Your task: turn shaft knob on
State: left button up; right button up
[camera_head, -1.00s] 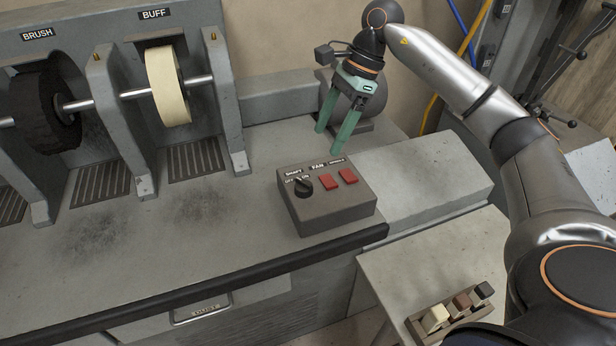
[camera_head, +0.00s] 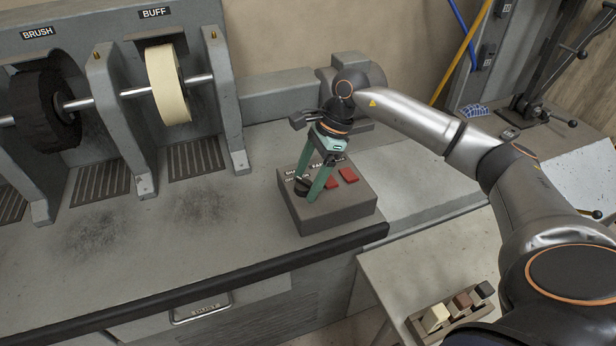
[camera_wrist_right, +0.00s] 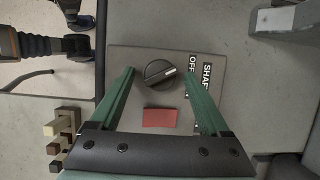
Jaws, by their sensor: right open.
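The black round shaft knob (camera_wrist_right: 160,74) is on the grey control box (camera_head: 345,213). The ON mark is hidden there. My right gripper (camera_head: 305,189) is open over the box, its green fingers pointing down. In the right wrist view the knob lies between the open fingertips (camera_wrist_right: 161,72), with a gap on each side. In the head view the fingers partly cover the knob. My left gripper is not in view.
Red buttons (camera_head: 348,175) are beside the knob; one also shows in the wrist view (camera_wrist_right: 159,118). The brush wheel (camera_head: 40,112) and buff wheel (camera_head: 167,85) are at the left. A holder with small blocks (camera_head: 437,318) is at the lower right. The bench left of the box is clear.

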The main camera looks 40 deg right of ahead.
grip_shut()
dwell(0.6)
